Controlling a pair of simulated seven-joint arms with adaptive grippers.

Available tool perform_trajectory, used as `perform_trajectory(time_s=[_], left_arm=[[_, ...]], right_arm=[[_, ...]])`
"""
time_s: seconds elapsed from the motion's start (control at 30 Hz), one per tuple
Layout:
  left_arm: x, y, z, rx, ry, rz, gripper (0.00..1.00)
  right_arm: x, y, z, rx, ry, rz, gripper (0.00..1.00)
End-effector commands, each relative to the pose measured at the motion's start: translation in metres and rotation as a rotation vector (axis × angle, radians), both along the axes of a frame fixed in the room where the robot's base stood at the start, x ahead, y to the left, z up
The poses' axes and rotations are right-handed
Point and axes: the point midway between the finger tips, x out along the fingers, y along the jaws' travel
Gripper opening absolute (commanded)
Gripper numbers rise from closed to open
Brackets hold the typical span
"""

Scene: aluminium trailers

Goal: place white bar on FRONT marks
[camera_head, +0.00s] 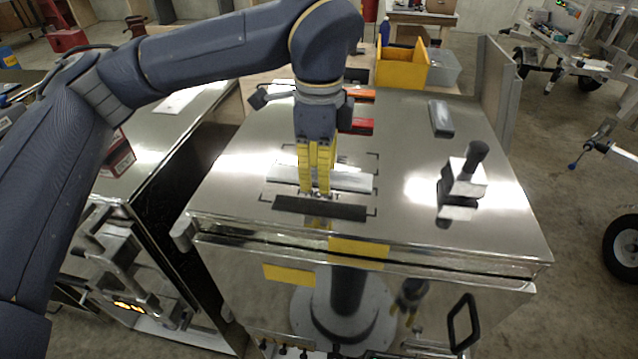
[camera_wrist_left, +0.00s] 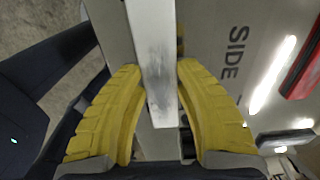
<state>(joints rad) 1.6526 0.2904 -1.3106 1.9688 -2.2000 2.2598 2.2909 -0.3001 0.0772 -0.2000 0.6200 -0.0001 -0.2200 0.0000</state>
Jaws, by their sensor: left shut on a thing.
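The white bar (camera_head: 350,180) is held level between the yellow fingers of my left gripper (camera_head: 318,190), above the shiny steel top. In the left wrist view, the bar (camera_wrist_left: 158,60) runs lengthwise between the two fingers of the gripper (camera_wrist_left: 160,110). The FRONT marks (camera_head: 375,211) are thin black corner lines on the steel top; the fingers and bar partly hide their lettering. A dark strip (camera_head: 320,208) lies below the bar in the head view; I cannot tell whether it is its reflection or shadow. My right gripper is not in view.
The steel top (camera_head: 400,230) also carries a black-knobbed block (camera_head: 465,180), a grey bar (camera_head: 441,118) and a red bar (camera_head: 362,126). The SIDE lettering (camera_wrist_left: 236,52) shows in the wrist view. A yellow bin (camera_head: 402,68) stands behind. The top's right front is clear.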

Motion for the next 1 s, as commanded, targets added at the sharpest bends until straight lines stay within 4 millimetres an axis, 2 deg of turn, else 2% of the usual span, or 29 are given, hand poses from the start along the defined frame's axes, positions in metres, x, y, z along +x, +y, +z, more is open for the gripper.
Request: perform_trajectory(time_s=[0.23, 0.7, 0.73, 0.9, 1.0], left_arm=[[-0.001, 0.0, -0.029, 0.001, 0.003, 0.001, 0.04], [0.0, 0.0, -0.035, 0.0, 0.001, 0.0, 0.04], [0.0, 0.0, -0.035, 0.0, 0.001, 0.0, 0.36], [0.0, 0.0, -0.034, 0.0, 0.001, 0.0, 0.54], [0.0, 0.0, -0.034, 0.0, 0.001, 0.0, 0.54]], right_arm=[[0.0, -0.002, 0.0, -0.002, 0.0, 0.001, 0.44], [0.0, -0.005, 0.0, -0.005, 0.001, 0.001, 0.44], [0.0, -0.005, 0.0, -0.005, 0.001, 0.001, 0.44], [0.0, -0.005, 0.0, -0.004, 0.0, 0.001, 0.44], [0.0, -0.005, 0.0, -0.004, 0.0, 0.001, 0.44]])
